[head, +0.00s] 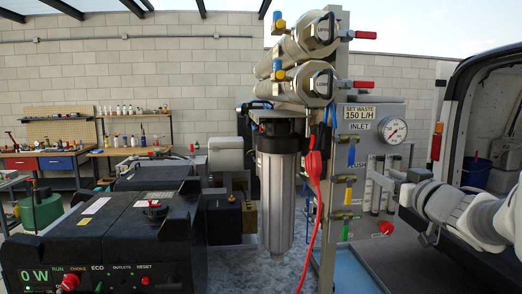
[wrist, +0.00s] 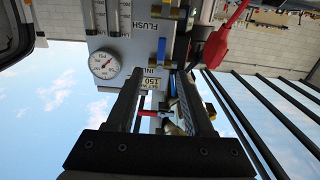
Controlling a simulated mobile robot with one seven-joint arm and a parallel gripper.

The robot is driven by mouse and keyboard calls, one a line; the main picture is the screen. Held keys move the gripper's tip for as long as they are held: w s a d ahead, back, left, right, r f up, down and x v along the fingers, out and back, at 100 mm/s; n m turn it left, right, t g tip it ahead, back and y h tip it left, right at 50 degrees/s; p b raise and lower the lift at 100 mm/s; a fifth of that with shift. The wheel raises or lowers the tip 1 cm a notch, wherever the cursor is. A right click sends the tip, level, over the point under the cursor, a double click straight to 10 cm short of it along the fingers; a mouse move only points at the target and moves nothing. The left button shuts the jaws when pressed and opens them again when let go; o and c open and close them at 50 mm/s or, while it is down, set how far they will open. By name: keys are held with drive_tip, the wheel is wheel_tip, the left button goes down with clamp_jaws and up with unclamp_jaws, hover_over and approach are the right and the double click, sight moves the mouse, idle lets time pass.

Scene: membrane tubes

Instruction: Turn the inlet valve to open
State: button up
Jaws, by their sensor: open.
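The inlet valve has a blue lever (head: 351,155) below the INLET label on the grey panel (head: 400,112). In the head view the lever stands about upright, along the panel's height. In the wrist view, which is upside down, the blue lever (wrist: 161,50) shows beyond the fingertips, near the partly covered INLET label. My gripper (wrist: 160,84) is open, its two dark fingers apart with nothing held between them. The lever appears apart from the fingers. In the head view my arm comes in from the right beside the panel; its fingers are hard to make out there.
A pressure gauge (head: 393,131) is beside the label. Yellow (head: 348,192) and green (head: 345,231) levers sit lower. Clear flow tubes (head: 368,193) and a red knob (head: 386,228) are close to my arm. A red cable (head: 316,182) hangs left; a van (head: 486,100) stands right.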

sight(352, 157)
drive_tip(key=w, duration=0.5)
drive_tip(key=w+p, duration=0.1)
drive_tip(key=w, duration=0.5)
drive_tip(key=w+p, duration=0.1)
drive_tip(key=w, duration=0.5)
drive_tip(key=shift+w+a+r, duration=0.1)
drive_tip(key=shift+a, duration=0.3)
clamp_jaws()
idle(0.7)
